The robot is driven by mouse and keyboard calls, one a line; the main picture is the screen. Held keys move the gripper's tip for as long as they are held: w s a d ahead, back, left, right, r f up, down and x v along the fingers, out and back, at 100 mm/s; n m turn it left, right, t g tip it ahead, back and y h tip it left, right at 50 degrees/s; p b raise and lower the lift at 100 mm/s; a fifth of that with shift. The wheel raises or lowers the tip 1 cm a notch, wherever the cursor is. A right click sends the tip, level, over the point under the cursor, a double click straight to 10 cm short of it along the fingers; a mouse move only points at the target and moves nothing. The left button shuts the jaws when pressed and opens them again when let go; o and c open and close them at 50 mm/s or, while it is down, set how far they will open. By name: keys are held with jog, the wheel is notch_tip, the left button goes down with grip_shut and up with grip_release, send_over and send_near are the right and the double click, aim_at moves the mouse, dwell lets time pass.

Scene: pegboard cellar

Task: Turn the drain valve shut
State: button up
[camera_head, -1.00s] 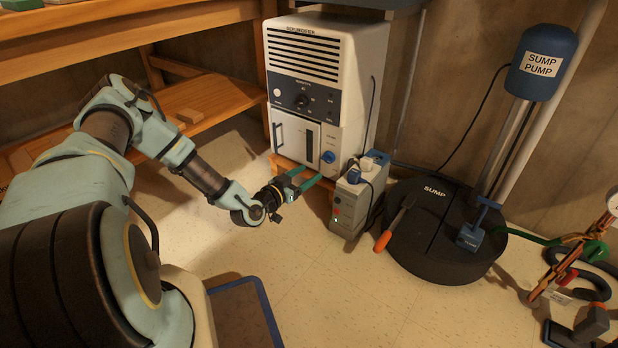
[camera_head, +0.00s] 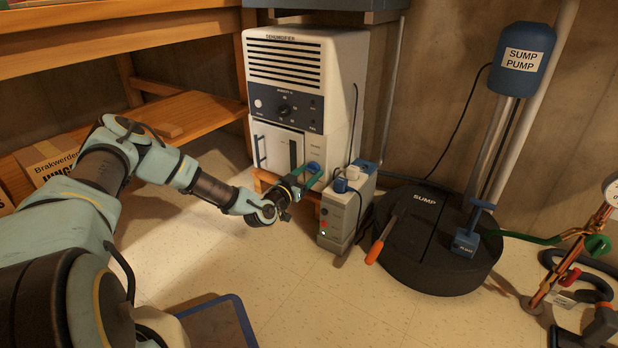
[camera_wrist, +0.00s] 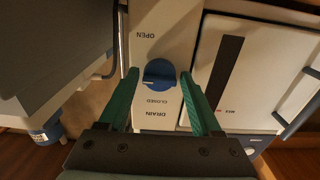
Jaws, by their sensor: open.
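The drain valve is a round blue knob (camera_wrist: 159,74) with a raised bar lying roughly across the picture. It sits on the white front of the dehumidifier, with OPEN printed above it and DRAIN and CLOSED below, upside down in the wrist view. In the head view the knob (camera_head: 312,168) shows at the lower right of the dehumidifier (camera_head: 300,90), partly behind my gripper. My gripper (camera_head: 306,178) has its green fingers apart. In the wrist view the fingertips (camera_wrist: 159,78) stand left and right of the knob; I see gaps and no clear contact.
A grey power box (camera_head: 338,225) with plugs stands close right of my gripper. The black sump lid (camera_head: 430,262), with an orange-handled screwdriver (camera_head: 375,250) at its edge, is further right. Wooden shelves (camera_head: 190,113) stand left.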

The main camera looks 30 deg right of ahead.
jog(key=shift+w+d, duration=0.1)
jog(key=shift+d, duration=0.05)
jog(key=shift+c, duration=0.2)
grip_shut()
dwell(0.3)
